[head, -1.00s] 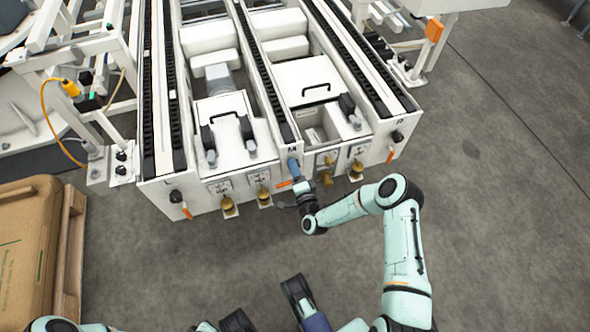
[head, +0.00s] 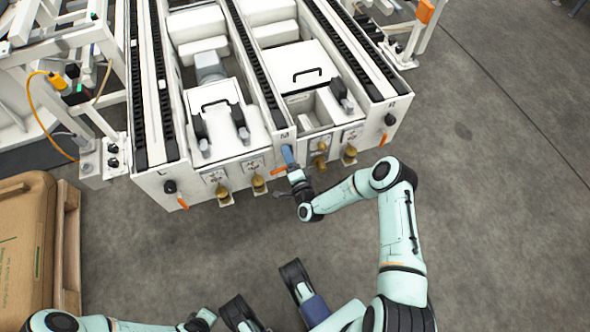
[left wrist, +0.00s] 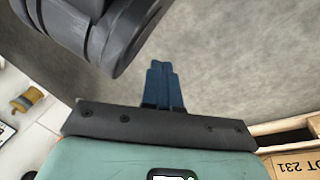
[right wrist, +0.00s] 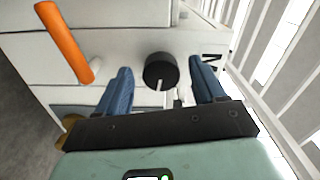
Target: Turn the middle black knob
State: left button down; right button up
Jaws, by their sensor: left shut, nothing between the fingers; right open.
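The middle black knob (right wrist: 160,70) shows in the right wrist view, round with a pale pointer line, on the machine's white front panel. My right gripper (right wrist: 160,88) is open, with one blue finger on each side of the knob; I cannot tell whether they touch it. In the head view my right gripper (head: 288,158) is at the middle of the machine's front and hides this knob. My left gripper (left wrist: 163,68) is shut and empty, over bare floor in the left wrist view.
An orange handle (right wrist: 65,42) sticks out beside the knob. Brass valves (head: 259,184) line the machine's front. Another black knob (head: 169,186) is at its left end. A cardboard box (head: 25,235) on a pallet stands at left. The floor on the right is clear.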

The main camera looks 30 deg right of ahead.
pick_arm(q)
jog(key=shift+t, duration=0.3)
jog(key=r+p, duration=0.1)
jog(key=d+r+p, duration=0.1)
jog(key=r, duration=0.1)
jog(key=r+p, duration=0.1)
jog(key=shift+w+d+r, duration=0.25)
jog(key=shift+w+d, duration=0.15)
pick_arm(e)
jog(key=v, duration=1.2)
jog(key=shift+s+a, duration=0.15)
jog(key=shift+s, duration=0.2)
